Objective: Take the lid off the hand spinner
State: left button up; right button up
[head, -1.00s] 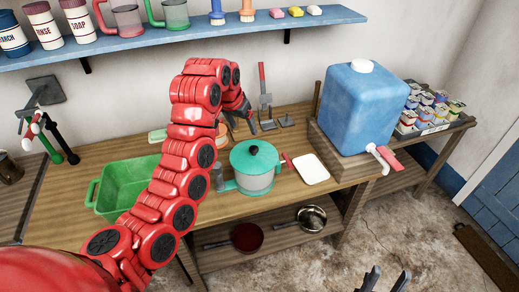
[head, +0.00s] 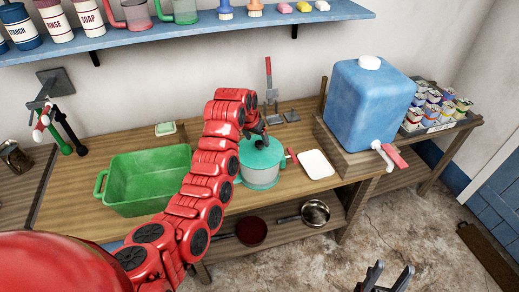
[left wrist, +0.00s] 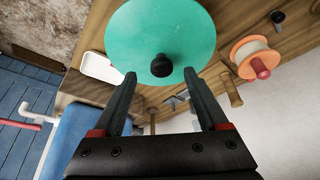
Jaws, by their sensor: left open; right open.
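In the left wrist view the lid (left wrist: 150,25) is a teal disc with a round black knob (left wrist: 161,65). My left gripper (head: 261,136) is open above the lid. In the left wrist view its fingertips (left wrist: 160,74) lie on either side of the knob, with gaps showing on both sides. The arm hides part of the spinner's left side. My right gripper (head: 386,276) is open and empty at the bottom right, away from the table.
A green basin (head: 118,205) stands left of the spinner, and a white tray (head: 316,164) lies to its right. A blue water container (head: 368,105) with a tap stands further right. An orange-and-white spool (left wrist: 258,60) shows in the left wrist view. Pans sit on the lower shelf.

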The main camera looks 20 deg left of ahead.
aim_at(259, 143)
pick_arm(q)
jog(key=shift+w+f+p, duration=0.3)
jog(key=shift+f+p, duration=0.05)
jog(key=shift+p, duration=0.2)
jog(key=shift+p+x, duration=0.6)
jog(key=shift+x, duration=0.15)
jog(key=shift+p+x, duration=0.35)
jog(key=shift+x, duration=0.7)
jog(key=shift+w+f, duration=0.2)
jog(key=shift+f, duration=0.15)
grip_shut()
